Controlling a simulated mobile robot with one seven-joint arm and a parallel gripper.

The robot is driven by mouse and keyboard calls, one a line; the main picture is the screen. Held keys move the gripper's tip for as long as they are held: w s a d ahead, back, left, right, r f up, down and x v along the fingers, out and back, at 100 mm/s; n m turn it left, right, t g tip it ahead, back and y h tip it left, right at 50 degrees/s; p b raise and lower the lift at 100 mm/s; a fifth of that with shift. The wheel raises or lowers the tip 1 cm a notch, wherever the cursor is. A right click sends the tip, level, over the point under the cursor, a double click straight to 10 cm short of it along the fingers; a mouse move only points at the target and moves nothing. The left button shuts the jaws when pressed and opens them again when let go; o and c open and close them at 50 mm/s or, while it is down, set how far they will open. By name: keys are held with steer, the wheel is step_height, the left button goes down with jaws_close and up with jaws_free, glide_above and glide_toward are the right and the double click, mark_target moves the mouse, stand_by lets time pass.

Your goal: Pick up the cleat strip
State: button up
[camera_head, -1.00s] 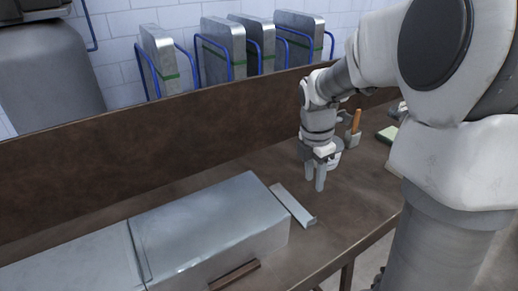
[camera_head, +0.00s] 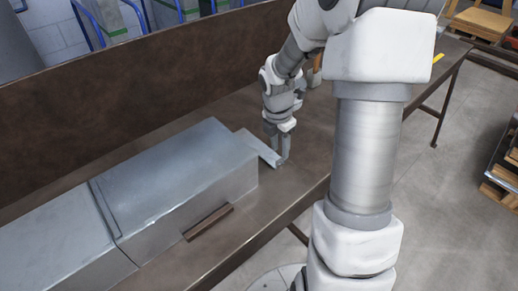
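The cleat strip, which I take to be the thin pale metal strip (camera_head: 257,147), lies flat on the brown bench just right of the large sheet-metal duct. My gripper (camera_head: 281,158) points down at the strip's near right end. Its two fingers overlap that end in the picture. I cannot tell whether they touch the strip or stand just beside it, or whether they are closed on it. The strip shows no clear lift off the bench.
The large metal duct (camera_head: 180,185) fills the bench's left side. A brown bar (camera_head: 208,222) lies along its front. A brown back wall (camera_head: 120,85) runs behind the bench. The bench's front edge is close to the strip. My own arm hides part of the bench.

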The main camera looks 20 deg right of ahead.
mark_target(280, 159)
steer(key=f, duration=0.2)
steer(key=f+b, duration=0.1)
steer(key=f, duration=0.1)
steer(key=shift+w+d+f, duration=0.15)
steer(key=shift+d+f, duration=0.05)
steer(key=shift+f, duration=0.2)
jaws_close()
stand_by(1.0)
